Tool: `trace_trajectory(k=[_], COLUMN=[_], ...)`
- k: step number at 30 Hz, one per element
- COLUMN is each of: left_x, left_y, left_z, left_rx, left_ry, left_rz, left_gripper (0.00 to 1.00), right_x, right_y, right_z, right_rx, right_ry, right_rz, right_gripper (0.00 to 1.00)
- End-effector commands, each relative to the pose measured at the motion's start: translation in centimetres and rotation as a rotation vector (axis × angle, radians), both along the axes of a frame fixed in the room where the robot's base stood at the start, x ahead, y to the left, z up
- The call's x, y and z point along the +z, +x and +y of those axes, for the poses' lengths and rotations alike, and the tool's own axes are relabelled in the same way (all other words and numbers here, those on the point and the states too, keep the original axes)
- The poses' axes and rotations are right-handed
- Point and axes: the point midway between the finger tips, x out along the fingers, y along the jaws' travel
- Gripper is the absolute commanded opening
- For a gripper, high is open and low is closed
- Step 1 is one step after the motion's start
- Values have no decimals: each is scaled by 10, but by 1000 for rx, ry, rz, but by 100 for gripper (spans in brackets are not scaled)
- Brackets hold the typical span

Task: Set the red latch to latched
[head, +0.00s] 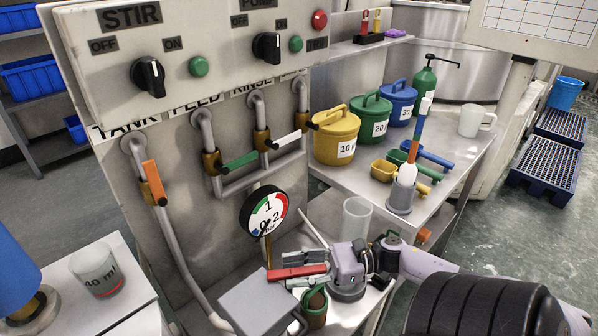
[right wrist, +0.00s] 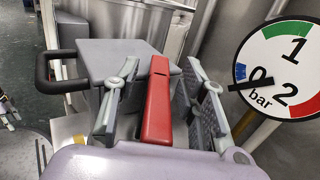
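The red latch (head: 297,272) is a flat red lever beside a grey square lid (head: 258,303), low in front of the panel in the head view. In the right wrist view the red latch (right wrist: 158,100) stands in the middle, its far end close to the grey lid (right wrist: 122,62). My right gripper (head: 305,271) is open around the latch. In the wrist view its two fingers (right wrist: 160,98) stand on either side of the lever, with a gap on both sides. The latch's near end is hidden by the gripper's body.
A round gauge (head: 265,213) hangs close above the gripper. A clear cylinder (head: 356,219) stands behind it. A dark handle (right wrist: 55,72) sticks out from the lid. Pipes with coloured levers (head: 240,161) line the panel. Lidded pots (head: 336,136) stand on the right bench.

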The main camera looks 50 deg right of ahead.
Motion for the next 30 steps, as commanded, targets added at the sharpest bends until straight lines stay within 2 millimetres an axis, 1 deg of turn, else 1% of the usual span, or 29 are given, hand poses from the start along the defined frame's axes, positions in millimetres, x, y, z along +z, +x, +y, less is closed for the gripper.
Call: trace_trajectory(k=[1, 5, 8, 15, 20, 24, 30], left_x=[0, 0, 0, 0, 0, 0, 0], left_y=[-3, -3, -2, -2, -1, -1, -1], left_z=[6, 5, 4, 3, 3, 3, 3], left_rx=[2, 2, 1, 1, 1, 1, 1], left_ry=[7, 6, 5, 3, 3, 3, 3], left_rz=[4, 4, 3, 2, 2, 2, 2], left_gripper=[40, 40, 40, 40, 40, 40, 40], right_x=[0, -1, -1, -1, -1, 0, 0], right_y=[0, -7, -17, -48, -62, -69, -71], right_z=[-1, -9, -24, -66, -87, -96, -97], right_rx=[0, -2, -4, -4, -4, -2, 0], right_ry=[0, 0, 0, 0, -1, 0, 0], right_rz=[0, 1, 3, 3, 2, 1, 0], right_gripper=[38, 38, 38, 38, 38, 38, 38])
